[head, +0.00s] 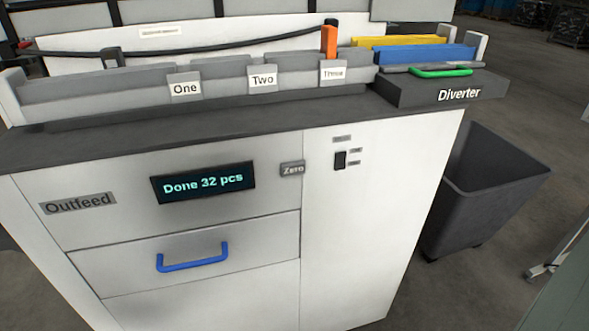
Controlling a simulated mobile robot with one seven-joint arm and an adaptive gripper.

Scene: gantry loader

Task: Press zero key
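The zero key (292,169) is a small grey key labelled "Zero" on the white front panel of the machine in the head view. It sits just right of a dark display (203,182) that reads "Done 32 pcs" in cyan letters. I cannot tell whether the key is pressed in. My gripper is not in the head view, so its place relative to the key is not shown.
Right of the key is a small black switch (340,160). Below is a drawer with a blue handle (192,257). On top are lanes labelled One, Two and Three, and a diverter with a green handle (441,72). A dark bin (492,190) stands at right.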

